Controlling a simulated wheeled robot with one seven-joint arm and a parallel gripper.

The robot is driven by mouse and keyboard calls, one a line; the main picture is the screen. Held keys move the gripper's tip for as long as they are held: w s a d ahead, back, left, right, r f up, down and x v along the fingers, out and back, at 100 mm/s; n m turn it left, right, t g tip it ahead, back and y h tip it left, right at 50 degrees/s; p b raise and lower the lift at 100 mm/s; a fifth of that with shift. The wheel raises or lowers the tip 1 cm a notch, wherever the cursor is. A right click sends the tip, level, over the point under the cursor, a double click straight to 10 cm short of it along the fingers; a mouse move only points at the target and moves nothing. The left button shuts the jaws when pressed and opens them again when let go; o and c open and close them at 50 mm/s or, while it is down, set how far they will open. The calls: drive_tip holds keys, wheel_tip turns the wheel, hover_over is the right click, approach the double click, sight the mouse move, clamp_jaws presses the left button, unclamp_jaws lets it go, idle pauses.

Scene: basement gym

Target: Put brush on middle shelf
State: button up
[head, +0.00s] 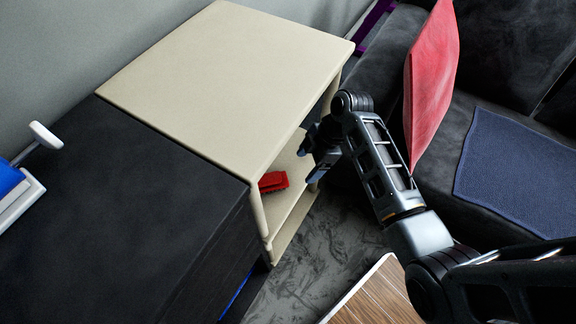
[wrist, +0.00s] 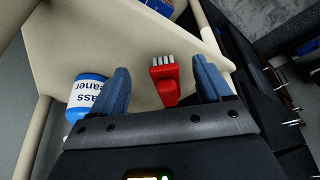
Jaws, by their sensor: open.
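The red brush (head: 273,181) lies on the beige shelf board (head: 292,168) just under the top of the open unit, near its front left corner. In the wrist view the brush (wrist: 167,82) shows its pale bristles, and it lies between and beyond my finger tips. My gripper (head: 315,157) is open at the front opening of the unit, to the right of the brush in the head view. Both fingers (wrist: 163,82) are spread and apart from the brush. Another board (head: 291,222) shows below. The deeper inside is hidden in the head view.
A blue and white cleaner bottle (wrist: 86,97) is close beside my left finger in the wrist view. A blue and yellow item (wrist: 163,6) shows at the top edge. A dark cabinet (head: 140,190) adjoins the unit; a red cushion (head: 430,80) stands near my arm.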

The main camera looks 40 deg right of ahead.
drive_tip(key=shift+s+d, duration=0.3)
drive_tip(key=shift+d, duration=0.35)
drive_tip(key=shift+s+d, duration=0.3)
drive_tip(key=shift+d, duration=0.3)
drive_tip(key=s+a+m+t+h, duration=0.2)
drive_tip(key=s+a+m+t, duration=0.1)
drive_tip(key=s, duration=0.5)
drive_tip(key=s+a+m+t+h, duration=0.2)
drive_tip(key=s+a+m, duration=0.15)
drive_tip(key=s, duration=0.35)
drive_tip(key=s+a+r+m+t, duration=0.2)
drive_tip(key=s+r, duration=0.2)
drive_tip(key=r, duration=0.5)
drive_tip(key=s+a+r+m+t, duration=0.2)
drive_tip(key=s+r+t, duration=0.1)
drive_tip(key=r, duration=0.5)
drive_tip(key=s+a+r+m+t, duration=0.2)
drive_tip(key=s+r+t, duration=0.1)
drive_tip(key=r, duration=0.6)
drive_tip(key=shift+v, duration=0.95)
drive_tip(key=shift+a+r, duration=0.15)
drive_tip(key=shift+r, duration=0.05)
